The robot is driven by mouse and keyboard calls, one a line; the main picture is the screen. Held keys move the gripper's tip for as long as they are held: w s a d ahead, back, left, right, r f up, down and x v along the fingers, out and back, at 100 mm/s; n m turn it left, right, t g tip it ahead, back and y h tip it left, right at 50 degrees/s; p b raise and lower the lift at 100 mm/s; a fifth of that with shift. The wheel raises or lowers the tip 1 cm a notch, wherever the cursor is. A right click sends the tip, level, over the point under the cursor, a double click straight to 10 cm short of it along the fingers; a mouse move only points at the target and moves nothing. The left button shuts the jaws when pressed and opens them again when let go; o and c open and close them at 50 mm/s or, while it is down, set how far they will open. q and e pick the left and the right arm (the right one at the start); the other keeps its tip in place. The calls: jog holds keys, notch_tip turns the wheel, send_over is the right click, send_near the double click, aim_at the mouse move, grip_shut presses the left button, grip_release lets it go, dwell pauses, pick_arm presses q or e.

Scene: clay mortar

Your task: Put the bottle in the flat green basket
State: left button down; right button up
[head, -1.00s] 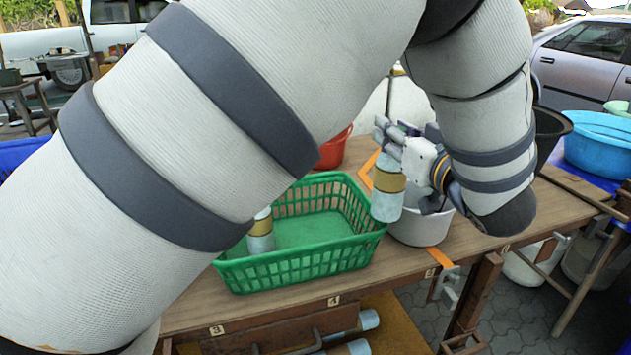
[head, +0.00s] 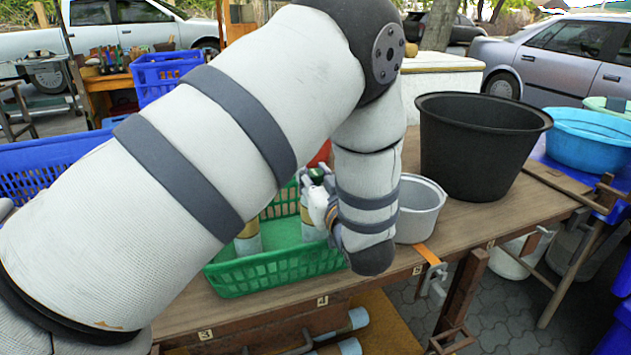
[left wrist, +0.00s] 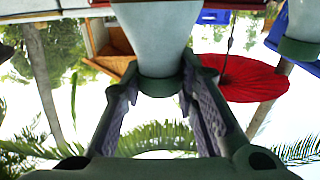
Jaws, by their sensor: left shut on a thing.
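The green basket (head: 275,273) stands on the wooden table, partly hidden behind my left arm. My left gripper (head: 312,184) is over its right part, shut on a pale blue bottle (head: 309,228). The bottle looks upright inside the basket's outline; I cannot tell whether it touches the floor. In the left wrist view the bottle (left wrist: 156,40) sits between both fingers. A second, similar bottle (head: 248,238) stands in the basket to the left, partly covered by my arm. It likely also shows in the left wrist view (left wrist: 300,48). My right gripper is not in view.
A grey pot (head: 418,215) stands just right of the basket, with a large black bucket (head: 480,150) behind it. A red container (head: 321,155) is mostly hidden behind my arm. The table's right front (head: 500,215) is clear.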

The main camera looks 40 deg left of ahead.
pick_arm(q)
jog(key=shift+f, duration=0.7)
jog(key=shift+f, duration=0.15)
jog(key=c, duration=1.2)
grip_release()
jog(key=shift+c, duration=0.2)
jog(key=shift+r, duration=0.25)
jog(key=v, duration=1.2)
jog(key=shift+f, duration=0.2)
